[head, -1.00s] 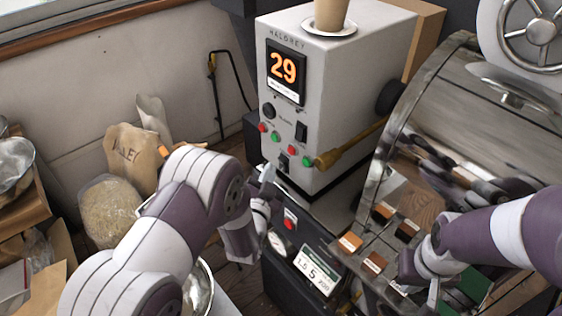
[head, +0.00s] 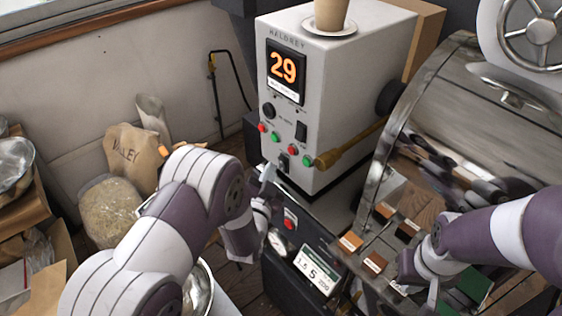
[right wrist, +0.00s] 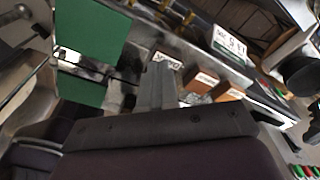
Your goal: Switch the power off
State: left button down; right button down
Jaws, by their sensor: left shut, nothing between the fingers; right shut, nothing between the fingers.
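A pale grey control box (head: 345,85) stands at the centre of the head view, with an orange "29" on its display (head: 285,70). Its front has a black rocker switch (head: 301,131), a lower black switch (head: 284,162), a black knob (head: 268,110) and red and green buttons. I cannot read which switch is labelled power, nor tell its position. My left gripper (head: 267,173) is shut and empty, just left of the lower switch; contact cannot be made out. My right gripper (head: 433,297) is shut and empty over the front of the roaster; its fingers also show in the right wrist view (right wrist: 157,85).
A wooden-handled tool (head: 350,143) juts out beside the box. The metal roaster drum (head: 440,90) fills the right side. A paper cup (head: 330,14) stands on top of the box. Sacks (head: 135,155) and a bag of beans (head: 108,205) stand on the left. A red button (head: 289,222) sits below the box.

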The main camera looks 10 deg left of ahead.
pick_arm(q)
jog(key=shift+w+d, duration=0.2)
jog(key=shift+w, duration=0.1)
pick_arm(e)
jog(key=shift+f, duration=0.1)
pick_arm(q)
jog(key=shift+w+d+r, duration=0.1)
jog(key=shift+w+d, duration=0.1)
jog(key=shift+w, duration=0.05)
pick_arm(e)
jog(key=shift+f, duration=0.1)
dwell(0.5)
pick_arm(q)
jog(key=shift+s+a, duration=0.5)
jog(key=shift+s, duration=0.15)
pick_arm(e)
jog(key=shift+r, duration=0.25)
pick_arm(q)
jog(key=s+a, duration=0.1)
jog(key=s, duration=0.1)
jog(key=s+a, duration=0.2)
jog(key=shift+f, duration=0.4)
